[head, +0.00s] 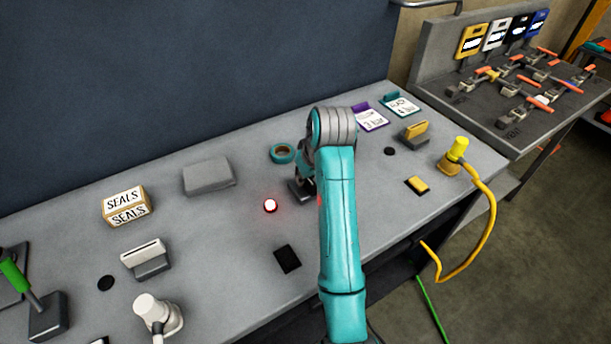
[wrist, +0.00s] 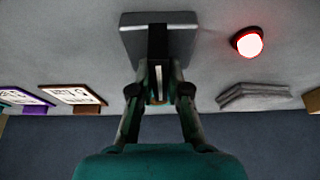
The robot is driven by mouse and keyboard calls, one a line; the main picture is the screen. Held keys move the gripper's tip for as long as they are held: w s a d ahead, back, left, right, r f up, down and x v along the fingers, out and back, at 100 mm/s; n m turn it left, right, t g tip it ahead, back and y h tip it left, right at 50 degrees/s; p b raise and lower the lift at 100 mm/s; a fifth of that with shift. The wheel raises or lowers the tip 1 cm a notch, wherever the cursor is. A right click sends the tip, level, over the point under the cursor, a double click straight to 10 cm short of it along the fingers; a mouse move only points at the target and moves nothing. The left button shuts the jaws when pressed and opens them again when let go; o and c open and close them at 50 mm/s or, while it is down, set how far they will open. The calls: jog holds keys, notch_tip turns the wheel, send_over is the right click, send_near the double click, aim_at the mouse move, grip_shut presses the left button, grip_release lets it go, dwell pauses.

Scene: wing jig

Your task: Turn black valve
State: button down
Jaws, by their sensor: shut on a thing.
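The black valve shows in the wrist view as a black handle (wrist: 158,42) standing out from a grey block base (wrist: 186,42). My gripper (wrist: 158,92) is shut on the handle, with one finger on each side of it. In the head view my teal arm covers most of the gripper and valve. The handle's exact angle is hard to tell there.
A lit red lamp (head: 270,206) is close by on the grey bench (head: 215,245). A yellow plug with hose (head: 457,152) is at right.

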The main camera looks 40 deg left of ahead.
jog(key=shift+f, duration=0.1)
dwell(0.3)
jog(key=c, duration=1.1)
grip_release()
jog(key=shift+c, duration=0.2)
